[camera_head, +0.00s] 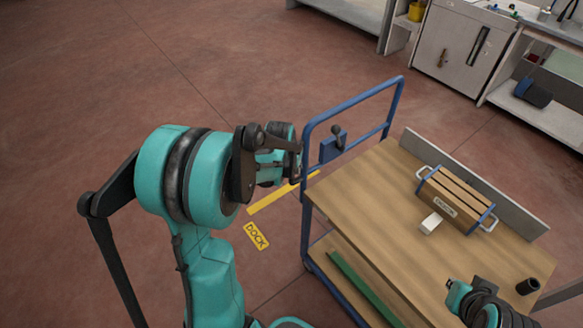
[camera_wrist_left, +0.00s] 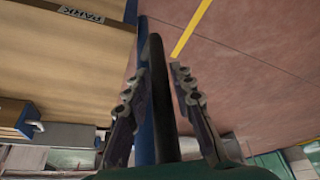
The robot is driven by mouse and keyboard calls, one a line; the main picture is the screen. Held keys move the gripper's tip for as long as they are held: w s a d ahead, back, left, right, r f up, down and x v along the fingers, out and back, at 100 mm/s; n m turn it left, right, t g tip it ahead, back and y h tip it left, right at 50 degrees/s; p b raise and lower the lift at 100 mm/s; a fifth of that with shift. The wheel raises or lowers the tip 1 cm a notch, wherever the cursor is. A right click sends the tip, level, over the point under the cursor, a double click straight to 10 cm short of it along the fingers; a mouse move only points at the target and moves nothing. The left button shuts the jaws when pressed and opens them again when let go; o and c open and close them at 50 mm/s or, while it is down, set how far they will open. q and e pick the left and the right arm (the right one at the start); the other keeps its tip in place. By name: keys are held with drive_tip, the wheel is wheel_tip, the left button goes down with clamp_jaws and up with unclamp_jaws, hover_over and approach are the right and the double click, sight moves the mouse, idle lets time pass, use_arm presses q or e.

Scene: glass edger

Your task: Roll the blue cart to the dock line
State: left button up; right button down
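The blue cart has a blue tubular handle frame (camera_head: 352,98) and a wooden top (camera_head: 375,195); its wheels are not clearly visible. The yellow dock line (camera_head: 275,196) lies on the floor left of the cart, with a yellow DOCK label (camera_head: 256,236) beside it. The line also shows in the left wrist view (camera_wrist_left: 192,28). My left gripper (camera_head: 296,160) is at the frame's left upright. In the wrist view its fingers (camera_wrist_left: 160,78) are apart, with a dark bar between them; contact is unclear. My right gripper (camera_head: 468,292) is over the top's near right; its fingers are unclear.
A wooden box with blue ends (camera_head: 455,200), a white block (camera_head: 431,222) and a black cup (camera_head: 527,286) are on the top. A green bar (camera_head: 362,285) lies on the lower shelf. Cabinets (camera_head: 462,45) stand at the back right. The floor at left is clear.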

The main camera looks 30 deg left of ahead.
use_arm(q)
clamp_jaws()
drive_tip(key=shift+a, duration=0.1)
